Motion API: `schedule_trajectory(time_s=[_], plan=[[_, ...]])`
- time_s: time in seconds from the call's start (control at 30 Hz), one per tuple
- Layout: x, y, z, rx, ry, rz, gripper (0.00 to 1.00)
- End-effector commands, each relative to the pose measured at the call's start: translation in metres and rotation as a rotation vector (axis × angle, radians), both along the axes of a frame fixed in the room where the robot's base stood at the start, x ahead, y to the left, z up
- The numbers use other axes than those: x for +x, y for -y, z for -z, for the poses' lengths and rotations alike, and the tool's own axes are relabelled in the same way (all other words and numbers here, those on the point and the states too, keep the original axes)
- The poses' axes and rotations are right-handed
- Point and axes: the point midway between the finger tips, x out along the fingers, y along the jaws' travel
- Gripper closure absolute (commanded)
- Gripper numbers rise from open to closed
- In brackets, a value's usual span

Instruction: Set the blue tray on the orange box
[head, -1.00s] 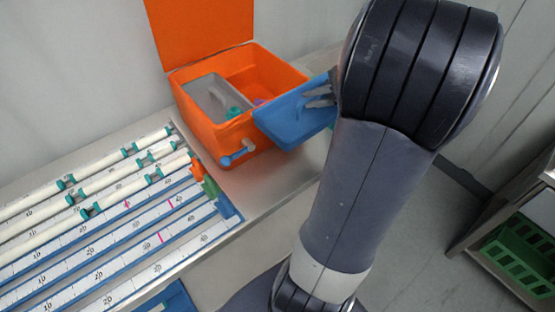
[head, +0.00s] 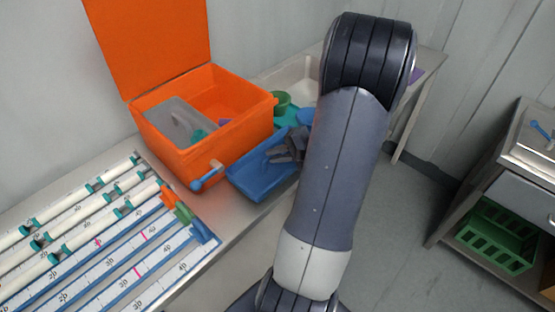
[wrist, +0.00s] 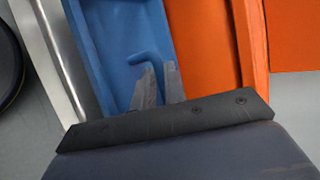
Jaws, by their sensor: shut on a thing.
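The orange box (head: 172,158) stands on the bench in the head view, its lid (head: 150,45) raised at the back. Inside it are a grey insert and small teal and purple things. The blue tray (head: 250,182) is beside the box, at its front right side in the picture, not over its opening. My gripper (head: 275,156) reaches into the tray. In the wrist view, my fingers (wrist: 159,85) are closed at a bent blue handle (wrist: 148,58) inside the blue tray (wrist: 118,30). Whether the tray touches the bench or box is unclear.
A blue-handled latch (head: 206,177) sticks out from the box front. A rack with white tubes and ruled strips (head: 100,240) lies at the left. Behind the tray are a green cup (head: 280,101) and a pale bin (head: 298,75). A green crate (head: 495,235) sits under the right-hand bench.

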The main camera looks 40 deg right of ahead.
Motion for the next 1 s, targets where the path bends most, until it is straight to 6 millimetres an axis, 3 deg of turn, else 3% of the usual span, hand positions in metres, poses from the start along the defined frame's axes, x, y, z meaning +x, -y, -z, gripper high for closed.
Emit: schedule_trajectory(time_s=[0.2, 0.57, 0.6, 0.8, 1.0], plan=[[0.000, 0.000, 0.022, 0.002, 0.000, 0.000, 1.00], [0.000, 0.000, 0.026, -0.001, 0.000, -0.001, 1.00], [0.000, 0.000, 0.025, 0.000, 0.000, 0.000, 0.85], [0.000, 0.000, 0.025, 0.000, 0.000, 0.000, 0.69], [0.000, 0.000, 0.025, 0.000, 0.000, 0.000, 0.66]])
